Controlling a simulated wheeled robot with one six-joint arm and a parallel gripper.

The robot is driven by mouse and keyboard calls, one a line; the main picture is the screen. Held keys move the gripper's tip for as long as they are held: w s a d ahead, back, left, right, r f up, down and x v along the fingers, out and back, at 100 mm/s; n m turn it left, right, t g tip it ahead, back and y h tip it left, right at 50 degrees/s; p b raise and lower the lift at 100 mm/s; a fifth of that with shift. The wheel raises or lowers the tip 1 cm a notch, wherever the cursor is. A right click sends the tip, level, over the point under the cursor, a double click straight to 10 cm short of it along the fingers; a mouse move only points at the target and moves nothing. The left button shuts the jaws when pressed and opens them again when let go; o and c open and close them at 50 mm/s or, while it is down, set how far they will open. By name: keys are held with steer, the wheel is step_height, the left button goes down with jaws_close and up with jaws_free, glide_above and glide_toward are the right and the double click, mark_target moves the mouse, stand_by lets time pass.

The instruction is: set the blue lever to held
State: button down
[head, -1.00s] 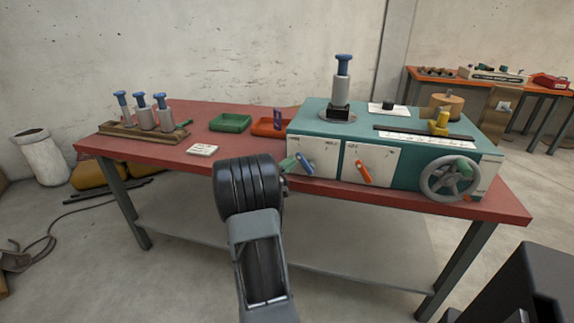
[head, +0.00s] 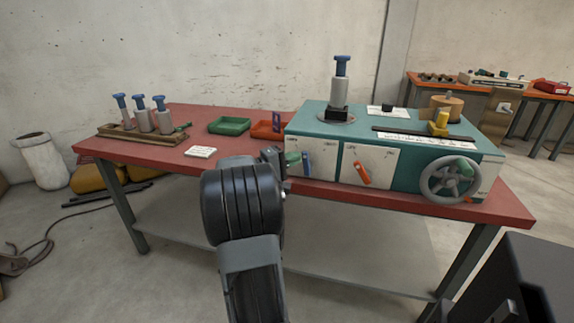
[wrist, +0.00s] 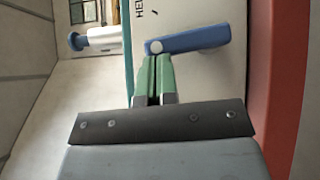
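The blue lever (head: 307,164) is on the white left plate on the front of the teal machine. In the wrist view the lever (wrist: 192,40) runs from a round pivot toward the right, slightly upward. Part of a label starting "HEL" (wrist: 141,8) shows at the top of the plate. My gripper (wrist: 153,58) has its green fingertips close together at the lever's pivot end, with nothing visible between them. I cannot tell whether they touch the lever. In the head view my gripper (head: 292,158) covers part of the plate and lever.
The orange lever (head: 362,172) sits on the plate to the right, and a grey handwheel (head: 450,180) juts out farther right.

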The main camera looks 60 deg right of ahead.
steer(key=s+m+t+y+b, duration=0.2)
steer(key=m, duration=0.1)
steer(key=s+d+r+m+t+y+b, duration=0.1)
steer(key=shift+s+r+y, duration=0.1)
steer(key=shift+s+y, duration=0.2)
steer(key=shift+s, duration=0.05)
steer(key=shift+s+b, duration=0.2)
steer(key=shift+b, duration=0.15)
steer(key=shift+s, duration=0.2)
stand_by(0.4)
steer(key=shift+w+r, duration=0.35)
steer(key=shift+w, duration=0.05)
steer(key=p, duration=0.2)
glide_toward(306, 154)
step_height(306, 154, up, 2)
steer(key=shift+p+v, duration=0.3)
steer(key=shift+v, duration=0.8)
